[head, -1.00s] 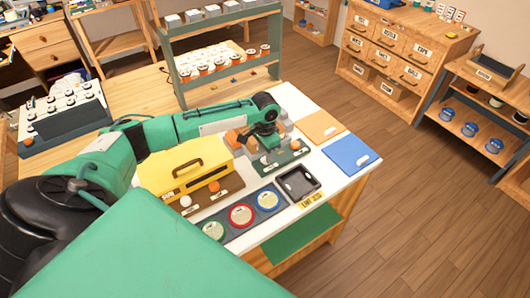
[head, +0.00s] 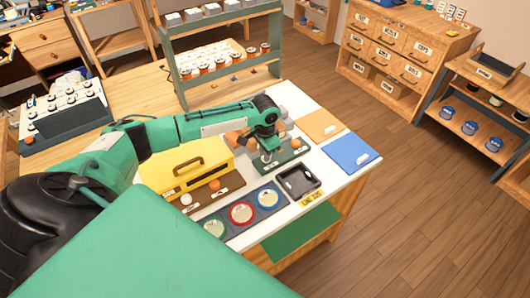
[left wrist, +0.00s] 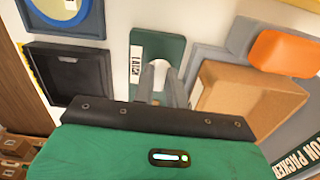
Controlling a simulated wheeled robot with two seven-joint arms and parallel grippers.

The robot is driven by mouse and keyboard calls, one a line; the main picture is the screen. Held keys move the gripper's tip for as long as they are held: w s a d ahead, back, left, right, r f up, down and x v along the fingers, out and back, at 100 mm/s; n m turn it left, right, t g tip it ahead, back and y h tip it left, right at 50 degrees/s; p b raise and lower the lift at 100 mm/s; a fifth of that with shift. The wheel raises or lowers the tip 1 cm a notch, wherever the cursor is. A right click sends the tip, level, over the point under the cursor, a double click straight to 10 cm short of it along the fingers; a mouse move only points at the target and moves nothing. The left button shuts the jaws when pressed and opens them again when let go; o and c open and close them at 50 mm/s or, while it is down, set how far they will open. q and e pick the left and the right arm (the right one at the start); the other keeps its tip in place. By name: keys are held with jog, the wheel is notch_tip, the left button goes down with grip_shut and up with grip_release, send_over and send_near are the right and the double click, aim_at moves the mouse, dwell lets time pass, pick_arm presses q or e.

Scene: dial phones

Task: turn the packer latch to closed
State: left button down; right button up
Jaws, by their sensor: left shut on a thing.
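The packer latch sits on a dark green plate (head: 291,154) with a white label at the right part of the white-topped bench. In the left wrist view the plate (left wrist: 170,48) shows the label "LATCH" (left wrist: 136,62). My left gripper (head: 266,156) points down over the plate's left part. In the left wrist view its fingers (left wrist: 160,78) are shut on the latch handle, a small pale piece mostly hidden between them. The handle's exact angle cannot be told. My right gripper is not in view.
A black tray (head: 298,181) and a panel with round coloured dials (head: 241,213) lie in front of the plate. A yellow box (head: 187,168) stands to the left. In the left wrist view, a brown box (left wrist: 240,95) and an orange block (left wrist: 284,53) stand close right.

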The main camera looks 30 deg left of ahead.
pick_arm(q)
jog(key=shift+r+m+p, duration=0.15)
jog(key=shift+m+p, duration=0.5)
jog(key=shift+m, duration=0.15)
jog(key=m+p, duration=0.1)
jog(key=m, duration=0.1)
jog(key=shift+m, duration=0.3)
jog(key=m+p, duration=0.2)
jog(key=m, duration=0.2)
jog(key=shift+w+a, duration=0.1)
jog(key=shift+w, duration=0.05)
jog(key=m, duration=0.5)
jog(key=shift+w, duration=0.1)
jog(key=m, duration=0.4)
jog(key=shift+w, duration=0.1)
jog(key=shift+m, duration=0.4)
jog(key=c, duration=1.4)
grip_release()
jog(key=shift+c, duration=0.2)
